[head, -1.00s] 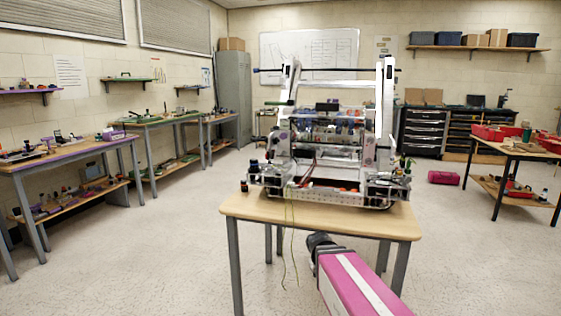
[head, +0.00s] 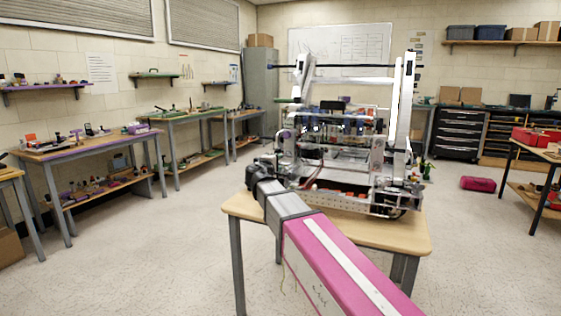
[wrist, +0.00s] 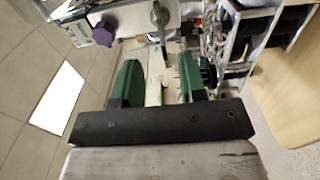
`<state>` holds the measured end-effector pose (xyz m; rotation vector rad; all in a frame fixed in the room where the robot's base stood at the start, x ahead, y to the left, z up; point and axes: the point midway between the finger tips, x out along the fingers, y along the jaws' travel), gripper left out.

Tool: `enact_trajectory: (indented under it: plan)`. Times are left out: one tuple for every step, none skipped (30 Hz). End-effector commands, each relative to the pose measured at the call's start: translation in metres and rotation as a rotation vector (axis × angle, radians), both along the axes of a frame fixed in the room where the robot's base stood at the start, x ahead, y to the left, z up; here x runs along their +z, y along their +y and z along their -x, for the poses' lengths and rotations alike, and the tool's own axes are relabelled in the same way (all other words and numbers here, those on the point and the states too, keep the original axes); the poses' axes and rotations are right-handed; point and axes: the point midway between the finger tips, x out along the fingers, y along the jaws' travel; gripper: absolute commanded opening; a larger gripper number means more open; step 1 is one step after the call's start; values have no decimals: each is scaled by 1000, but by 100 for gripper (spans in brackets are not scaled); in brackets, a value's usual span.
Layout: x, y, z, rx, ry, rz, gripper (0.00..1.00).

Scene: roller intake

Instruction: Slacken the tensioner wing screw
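In the wrist view a grey metal piece with a rounded, wing-like head (wrist: 160,14) stands at the top centre, just beyond my fingertips. It looks like the wing screw, but I cannot be certain. A purple knob (wrist: 103,34) sits to its left. My gripper (wrist: 157,72) has its two green fingers well apart, with nothing clearly held between them. In the head view my arm reaches the left front corner of the roller intake machine (head: 345,193). The wing screw cannot be made out there, and my gripper's fingers cannot be told apart from the machine.
The machine stands on a wooden-topped table (head: 400,232) with open floor around it. Benches (head: 95,146) line the left wall. A table with red bins (head: 535,137) is at the right.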

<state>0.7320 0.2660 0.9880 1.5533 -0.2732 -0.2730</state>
Motion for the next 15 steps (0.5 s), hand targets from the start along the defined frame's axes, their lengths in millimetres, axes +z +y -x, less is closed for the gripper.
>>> enact_trajectory:
  plan:
    - [1,1,-2,1,-2,3,38]
    - [1,0,-3,1,-2,3,38]
    - [1,-1,-5,0,-2,3,38]
    - [1,-2,-7,0,-1,3,38]
    - [1,-2,-9,0,-1,3,38]
    - [1,-3,-12,0,-2,2,38]
    - [1,-4,-14,0,-1,1,38]
    - [0,-5,-17,0,-1,1,38]
    - [0,-6,-20,0,-1,1,38]
    - [0,-7,-23,0,-1,1,38]
    - [0,-8,-25,0,-1,1,38]
    - [0,-9,-28,0,-1,1,38]
    - [0,-10,-31,0,-1,1,38]
    - [0,-11,-33,-1,0,1,38]
    - [0,-12,-36,-1,0,0,38]
